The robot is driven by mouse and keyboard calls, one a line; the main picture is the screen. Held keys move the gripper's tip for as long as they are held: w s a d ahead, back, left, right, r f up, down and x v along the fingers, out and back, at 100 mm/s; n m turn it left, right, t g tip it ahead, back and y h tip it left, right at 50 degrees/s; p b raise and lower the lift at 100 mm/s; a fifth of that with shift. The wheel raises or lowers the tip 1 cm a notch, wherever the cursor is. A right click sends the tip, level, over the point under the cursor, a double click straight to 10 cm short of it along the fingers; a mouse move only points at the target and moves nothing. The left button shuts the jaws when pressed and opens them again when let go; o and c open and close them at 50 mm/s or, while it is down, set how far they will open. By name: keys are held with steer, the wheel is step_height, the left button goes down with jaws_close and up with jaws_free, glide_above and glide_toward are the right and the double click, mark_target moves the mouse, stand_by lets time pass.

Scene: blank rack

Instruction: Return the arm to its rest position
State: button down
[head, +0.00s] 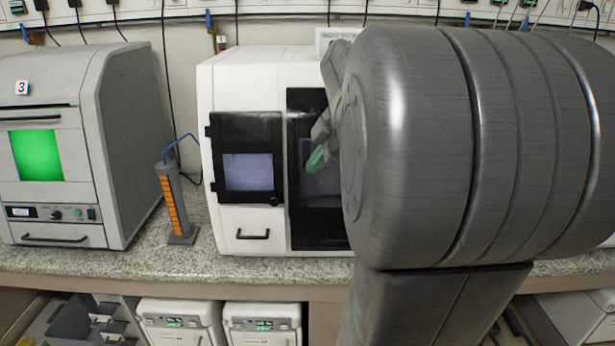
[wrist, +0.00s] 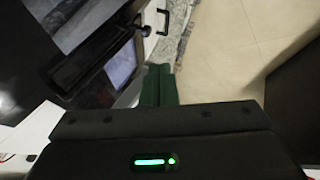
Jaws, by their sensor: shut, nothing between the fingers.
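My gripper (head: 318,158) shows in the head view in front of the white machine (head: 258,68), beside its dark opening. Its green fingers (wrist: 158,86) are together in the wrist view, with nothing between them. My large grey arm covers the right half of the head view and hides much of the machine's right side. The machine's black-framed door (head: 246,117) with a pale window is to the left of the gripper.
A grey machine marked 3 (head: 122,125) with a green window stands at the left. A grey and orange stand (head: 174,205) is between the machines on the speckled counter (head: 130,264). White units (head: 262,322) sit below. Pale floor (wrist: 225,45) shows in the wrist view.

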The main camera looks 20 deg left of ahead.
steer(key=shift+v, duration=1.3)
steer(key=shift+s+a+f, duration=0.1)
